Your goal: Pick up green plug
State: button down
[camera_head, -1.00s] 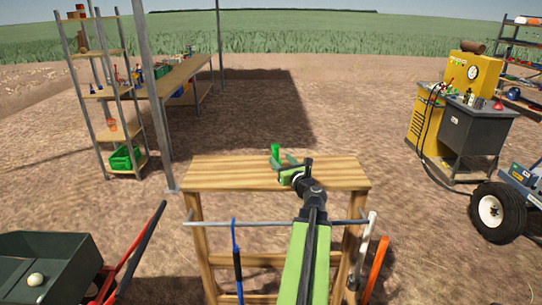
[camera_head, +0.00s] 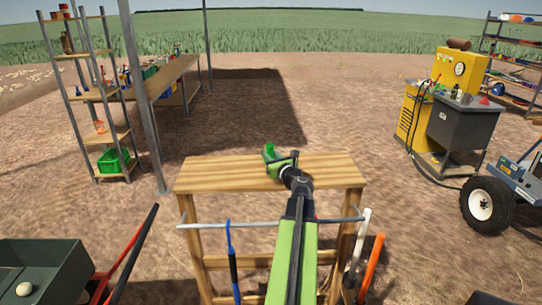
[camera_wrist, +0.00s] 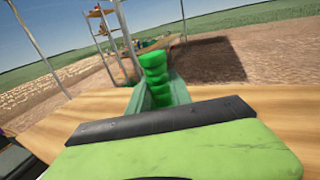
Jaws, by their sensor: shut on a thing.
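The green plug (camera_head: 269,151) is a small bright green piece at the far edge of the wooden table (camera_head: 210,176). It shows larger in the wrist view as a ribbed, upright green plug (camera_wrist: 153,66). My gripper (camera_head: 280,164) reaches over the table top and is shut on the plug. In the wrist view, green finger parts (camera_wrist: 172,90) lie around the plug's lower end, and my black and green wrist hides the nearer part. I cannot tell whether the plug touches the table.
Blue, white and orange handled tools hang at the table's front bar (camera_head: 265,224). A dark wheelbarrow (camera_head: 50,255) is at the lower left. A metal post (camera_head: 140,95) and shelf (camera_head: 105,137) stand at the left. A yellow machine (camera_head: 415,118) stands at the right.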

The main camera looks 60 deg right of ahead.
aim_at(269, 144)
jog(key=shift+w, duration=0.1)
jog(key=shift+r, duration=0.15)
jog(key=shift+r+p, duration=0.35)
jog(key=shift+p, duration=0.15)
notch_tip(269, 144, up, 4)
jog(key=p, duration=0.3)
jog(key=shift+f+p, duration=0.1)
jog(key=shift+p, duration=0.3)
jog(key=s+r+p, duration=0.6)
jog(key=s, duration=0.5)
jog(key=shift+s+d, duration=0.35)
jog(key=shift+d, duration=0.1)
jog(key=shift+r, duration=0.1)
